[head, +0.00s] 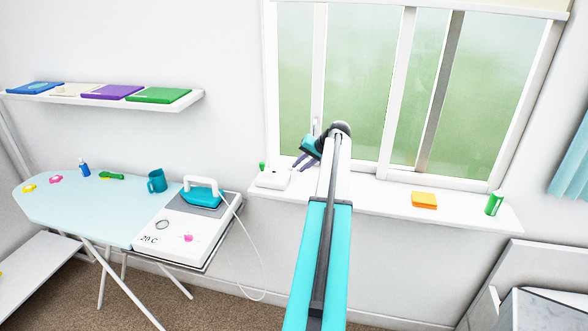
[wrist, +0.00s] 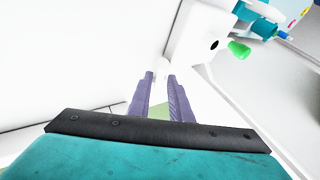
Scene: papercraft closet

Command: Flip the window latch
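The window (head: 360,90) has white frames and pale green panes. A small light handle, apparently the latch (head: 316,125), shows on the left upright of the frame in the head view, just above my gripper. My gripper (head: 299,163) has purple fingers spread apart, in front of the lower left of the window, above the sill. In the wrist view my gripper (wrist: 160,76) also shows a gap between its fingers. A pale rounded shape lies near the fingertips there; I cannot tell whether it is the latch or whether they touch it.
An ironing board (head: 90,205) with an iron (head: 201,193) stands left. A shelf (head: 190,103) hangs above it.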

